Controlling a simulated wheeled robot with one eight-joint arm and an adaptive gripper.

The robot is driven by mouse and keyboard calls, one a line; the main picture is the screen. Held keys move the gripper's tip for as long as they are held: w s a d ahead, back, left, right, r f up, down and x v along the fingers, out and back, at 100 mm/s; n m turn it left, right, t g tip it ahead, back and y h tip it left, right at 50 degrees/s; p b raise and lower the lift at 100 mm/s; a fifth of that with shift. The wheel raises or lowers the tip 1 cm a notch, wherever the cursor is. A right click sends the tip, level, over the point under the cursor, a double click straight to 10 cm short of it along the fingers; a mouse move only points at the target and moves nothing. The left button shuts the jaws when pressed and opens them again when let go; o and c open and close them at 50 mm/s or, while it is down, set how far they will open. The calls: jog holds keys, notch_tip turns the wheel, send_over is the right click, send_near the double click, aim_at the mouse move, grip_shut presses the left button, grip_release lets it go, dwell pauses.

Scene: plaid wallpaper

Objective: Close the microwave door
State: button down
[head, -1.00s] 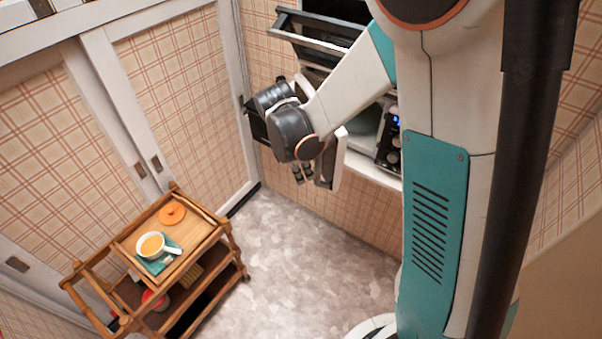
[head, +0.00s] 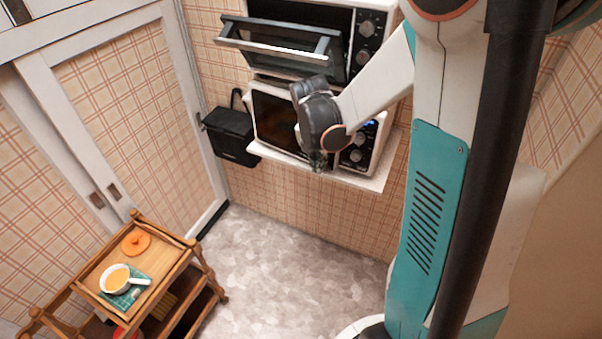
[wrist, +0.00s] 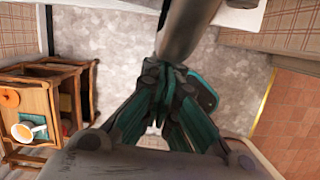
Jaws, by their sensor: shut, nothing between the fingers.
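The microwave is the lower appliance, on a white wall shelf. Its dark-windowed door (head: 275,120) lies flush or nearly flush with the front; my wrist hides its right part, so I cannot tell whether it is fully shut. The control panel (head: 360,150) with a blue display shows at its right. My gripper (head: 318,163) is in front of the microwave, low by the door's right side, pointing down. I cannot tell whether it touches the door. In the wrist view my gripper (wrist: 165,75) has its fingers together, with nothing between them.
Above the microwave, an oven (head: 367,40) has its glass door (head: 285,45) tilted open. A black box (head: 232,135) hangs left of the microwave. A wooden cart (head: 165,255) with a cup (head: 115,278) and an orange lid (head: 136,243) stands at lower left. The floor between is clear.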

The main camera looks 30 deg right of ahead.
jog(key=shift+w+d, duration=0.3)
jog(key=shift+d, duration=0.6)
jog(key=shift+w+d, duration=0.3)
jog(key=shift+d, duration=0.6)
